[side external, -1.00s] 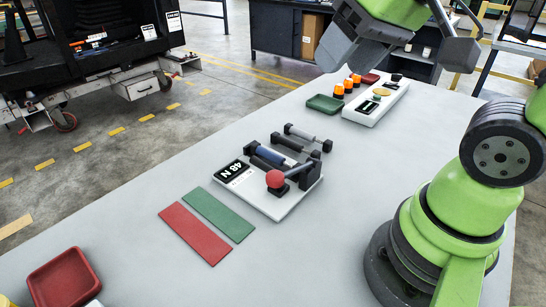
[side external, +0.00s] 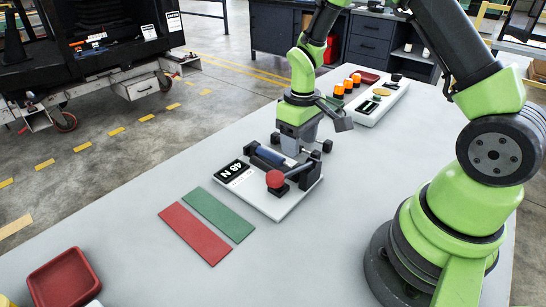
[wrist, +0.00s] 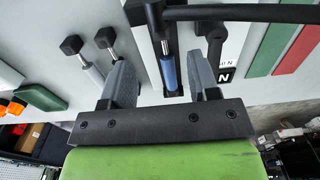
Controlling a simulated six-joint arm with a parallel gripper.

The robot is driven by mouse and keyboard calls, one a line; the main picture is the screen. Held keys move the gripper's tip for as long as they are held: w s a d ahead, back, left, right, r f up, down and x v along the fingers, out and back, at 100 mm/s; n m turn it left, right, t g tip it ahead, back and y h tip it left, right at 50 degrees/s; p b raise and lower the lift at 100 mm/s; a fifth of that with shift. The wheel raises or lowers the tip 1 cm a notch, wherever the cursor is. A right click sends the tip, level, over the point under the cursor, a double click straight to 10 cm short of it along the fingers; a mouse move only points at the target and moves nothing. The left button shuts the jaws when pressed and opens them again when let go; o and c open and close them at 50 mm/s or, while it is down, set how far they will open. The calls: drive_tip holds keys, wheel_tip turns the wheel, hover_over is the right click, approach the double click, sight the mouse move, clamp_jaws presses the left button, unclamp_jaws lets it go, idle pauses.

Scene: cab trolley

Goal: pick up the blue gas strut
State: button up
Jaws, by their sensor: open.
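The blue gas strut (side external: 271,155) sits in the white test stand (side external: 284,210), beside its display marked 48 N (side external: 235,172). In the wrist view the strut's blue body (wrist: 169,72) shows between my two fingers, closer to the right one. My gripper (side external: 297,149) is low over the far side of the stand, pointing down. Its jaws (wrist: 161,62) are apart with nothing visibly held. I cannot tell how far above the strut the fingertips are.
Grey struts (wrist: 84,60) lie beside the left finger. A red-knobbed lever (side external: 275,179) stands at the stand's near side. Green (side external: 219,213) and red (side external: 195,233) mats lie left of the stand. A white board (side external: 374,107) with orange beacons is farther back.

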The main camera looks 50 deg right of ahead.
sight(276, 159)
drive_tip(key=f, duration=0.7)
drive_tip(key=shift+w+a, duration=0.15)
drive_tip(key=shift+w, duration=0.1)
clamp_jaws()
drive_tip(key=shift+r, duration=0.15)
